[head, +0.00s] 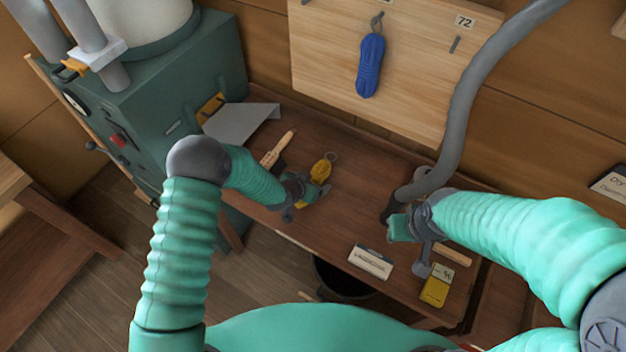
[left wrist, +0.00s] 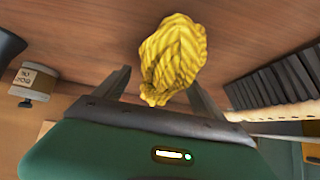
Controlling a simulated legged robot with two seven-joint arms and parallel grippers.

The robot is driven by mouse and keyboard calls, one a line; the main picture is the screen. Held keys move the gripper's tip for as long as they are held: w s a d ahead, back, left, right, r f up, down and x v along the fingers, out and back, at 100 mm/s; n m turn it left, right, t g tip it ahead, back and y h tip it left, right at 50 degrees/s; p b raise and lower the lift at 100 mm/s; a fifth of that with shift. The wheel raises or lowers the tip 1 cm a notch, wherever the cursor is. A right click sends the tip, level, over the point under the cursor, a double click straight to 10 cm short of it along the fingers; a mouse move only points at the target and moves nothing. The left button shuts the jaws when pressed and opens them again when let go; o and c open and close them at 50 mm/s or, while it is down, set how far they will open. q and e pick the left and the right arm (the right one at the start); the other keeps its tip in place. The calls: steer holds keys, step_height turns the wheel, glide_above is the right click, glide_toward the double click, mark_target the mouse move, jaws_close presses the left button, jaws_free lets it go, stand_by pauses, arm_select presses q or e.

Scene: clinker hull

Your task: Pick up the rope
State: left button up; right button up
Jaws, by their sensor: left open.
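A yellow coiled rope (head: 321,168) lies on the brown workbench, just beyond my left gripper (head: 309,197). In the left wrist view the yellow rope (left wrist: 174,58) shows large, ahead of and between the two fingers of the open left gripper (left wrist: 158,84). I see no finger closed on it. A second, blue rope (head: 370,66) hangs as a bundle from a hook on the pale wooden board. My right gripper (head: 420,245) is over the right part of the bench; its jaws are not clear.
A brush (head: 279,149) with a wooden handle lies left of the yellow rope. A grey hose (head: 462,110) comes down beside my right gripper. A label card (head: 370,261) and a yellow tagged item (head: 436,290) are near the front edge. A green machine (head: 150,100) stands left.

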arm_select(q)
steer(key=shift+w+d+f, duration=0.1)
steer(key=shift+w+f, duration=0.25)
steer(key=shift+f, duration=0.05)
steer(key=shift+s, duration=0.1)
steer(key=c, duration=1.6)
steer(key=shift+r, duration=0.1)
steer(key=shift+c, duration=0.5)
steer(key=shift+r, duration=0.1)
